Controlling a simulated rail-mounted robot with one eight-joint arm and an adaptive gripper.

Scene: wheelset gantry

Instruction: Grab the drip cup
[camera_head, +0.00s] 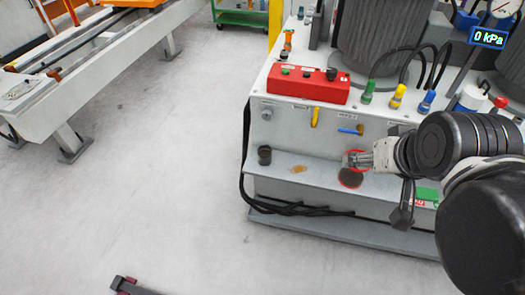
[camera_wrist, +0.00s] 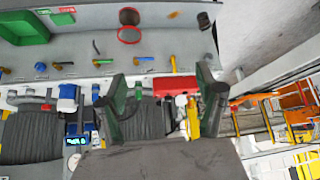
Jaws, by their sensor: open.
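My gripper (camera_head: 364,159) reaches in from the right in the head view, in front of the grey machine's lower ledge. In the wrist view its two fingers (camera_wrist: 161,78) are spread apart with nothing between them. A round red-rimmed item with a dark round patch (camera_head: 351,179), possibly the drip cup, is at the ledge. My gripper partly covers it in the head view. In the wrist view its red ring (camera_wrist: 130,35) is beyond the fingertips, towards the top. A small dark cylinder (camera_head: 265,155) stands at the ledge's left end and also shows in the wrist view (camera_wrist: 203,20).
The grey machine has a red control box (camera_head: 307,83), a yellow handle (camera_head: 315,117) and a blue handle (camera_head: 350,131) above the ledge. A brownish patch (camera_head: 299,169) marks the ledge. Black cables (camera_head: 290,208) hang below. Open floor (camera_head: 170,190) lies left.

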